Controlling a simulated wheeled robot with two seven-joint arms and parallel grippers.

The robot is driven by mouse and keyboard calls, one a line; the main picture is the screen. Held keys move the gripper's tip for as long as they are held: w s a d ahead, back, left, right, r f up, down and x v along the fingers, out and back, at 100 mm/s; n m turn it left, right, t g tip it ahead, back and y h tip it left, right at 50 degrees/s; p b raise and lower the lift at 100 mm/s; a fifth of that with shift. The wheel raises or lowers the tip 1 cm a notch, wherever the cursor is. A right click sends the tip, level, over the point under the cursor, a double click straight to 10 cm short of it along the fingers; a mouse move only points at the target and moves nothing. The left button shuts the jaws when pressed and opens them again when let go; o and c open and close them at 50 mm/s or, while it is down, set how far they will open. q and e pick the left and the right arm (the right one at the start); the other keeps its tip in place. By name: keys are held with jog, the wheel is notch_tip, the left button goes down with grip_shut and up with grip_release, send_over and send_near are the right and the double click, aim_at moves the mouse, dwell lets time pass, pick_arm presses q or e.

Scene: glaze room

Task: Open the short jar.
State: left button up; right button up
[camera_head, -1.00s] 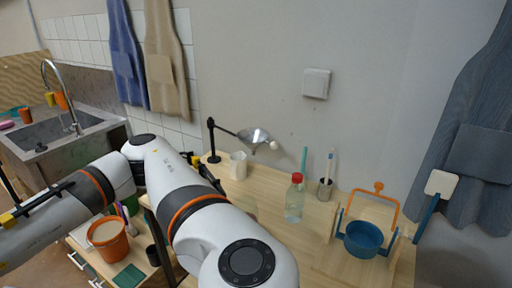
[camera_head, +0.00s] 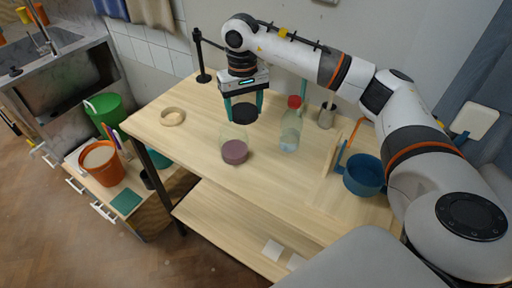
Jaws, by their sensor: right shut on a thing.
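The short jar (camera_head: 235,152) is clear glass with purple contents, standing upright near the front edge of the wooden table (camera_head: 190,145). My right gripper (camera_head: 244,108) comes down from above and is shut on the black lid (camera_head: 244,115). The lid is just above the jar's mouth and slightly to its right; it looks apart from the glass. My left gripper is not in view.
A clear bottle with a red cap (camera_head: 292,128) stands right of the jar. A blue pot (camera_head: 363,174) is farther right. A pale ring (camera_head: 173,116) lies on the left. An orange bucket (camera_head: 101,163) is on the low cabinet. The table front is mostly clear.

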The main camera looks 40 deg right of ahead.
jog(key=d+f, duration=0.1)
jog(key=d, duration=0.4)
jog(key=m, duration=0.1)
send_over(259, 138)
notch_tip(259, 138, down, 6)
jog(key=shift+f+p, duration=0.1)
jog(key=shift+p, duration=0.3)
notch_tip(259, 138, down, 4)
jog(key=shift+r+p, duration=0.25)
jog(key=shift+p, duration=0.1)
jog(key=shift+f, duration=0.35)
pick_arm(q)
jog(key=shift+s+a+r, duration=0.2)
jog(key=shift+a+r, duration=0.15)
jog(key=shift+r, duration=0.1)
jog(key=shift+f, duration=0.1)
pick_arm(e)
jog(key=shift+f, duration=0.1)
